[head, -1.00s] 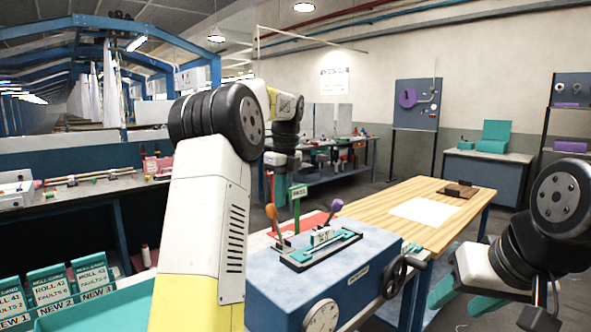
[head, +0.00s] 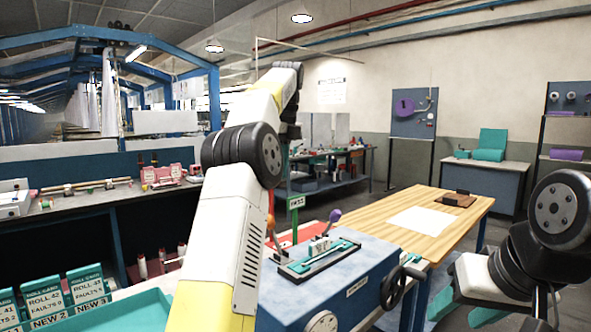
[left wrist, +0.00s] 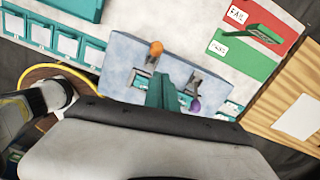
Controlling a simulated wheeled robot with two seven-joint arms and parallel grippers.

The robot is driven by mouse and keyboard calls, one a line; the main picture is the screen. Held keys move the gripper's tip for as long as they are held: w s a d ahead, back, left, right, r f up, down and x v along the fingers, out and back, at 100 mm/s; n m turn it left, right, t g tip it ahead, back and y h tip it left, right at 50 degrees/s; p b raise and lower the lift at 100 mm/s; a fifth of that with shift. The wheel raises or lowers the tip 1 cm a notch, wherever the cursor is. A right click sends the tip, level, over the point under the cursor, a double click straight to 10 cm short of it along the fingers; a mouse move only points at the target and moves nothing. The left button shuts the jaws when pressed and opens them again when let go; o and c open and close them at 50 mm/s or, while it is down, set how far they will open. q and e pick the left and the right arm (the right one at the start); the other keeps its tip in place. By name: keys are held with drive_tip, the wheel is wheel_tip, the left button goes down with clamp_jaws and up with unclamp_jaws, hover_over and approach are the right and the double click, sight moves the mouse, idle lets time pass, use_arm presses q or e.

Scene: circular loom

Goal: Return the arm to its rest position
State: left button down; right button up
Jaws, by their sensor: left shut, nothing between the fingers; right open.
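My left arm (head: 232,225) rises from the bottom of the head view, bends at a dark elbow joint and reaches up and away. Its gripper is not clearly visible there. In the left wrist view the left gripper (left wrist: 160,82) shows teal fingers shut together with nothing between them. They appear over the blue-grey bench machine (left wrist: 125,58), between its orange knob (left wrist: 156,48) and purple knob (left wrist: 195,104); I cannot tell the height. My right gripper (head: 462,308) is at the lower right of the head view, open and empty, partly cut off by the edge.
The machine (head: 350,290) has a crank handle at its right side. A wooden table (head: 445,228) with white paper (head: 420,220) stands behind it. Roll cards (head: 45,300) and a teal tray (head: 125,312) are at lower left. A small PASS sign (head: 296,202) stands near the left arm.

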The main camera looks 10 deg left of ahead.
idle(0.3)
use_arm(q)
drive_tip(key=s+d+n+t+h, duration=0.2)
drive_tip(key=s+d+n+t, duration=0.2)
drive_tip(key=s+n, duration=0.9)
drive_tip(key=s+d+f+n+t, duration=0.1)
drive_tip(key=s+d+f+n, duration=0.1)
drive_tip(key=s+f+n, duration=0.2)
drive_tip(key=s+d+f+n+t+h, duration=0.1)
drive_tip(key=s+f+n, duration=0.4)
drive_tip(key=s+f, duration=0.5)
drive_tip(key=s+d, duration=0.1)
drive_tip(key=s, duration=0.3)
drive_tip(key=shift+s+d+f, duration=0.2)
drive_tip(key=shift+s, duration=0.15)
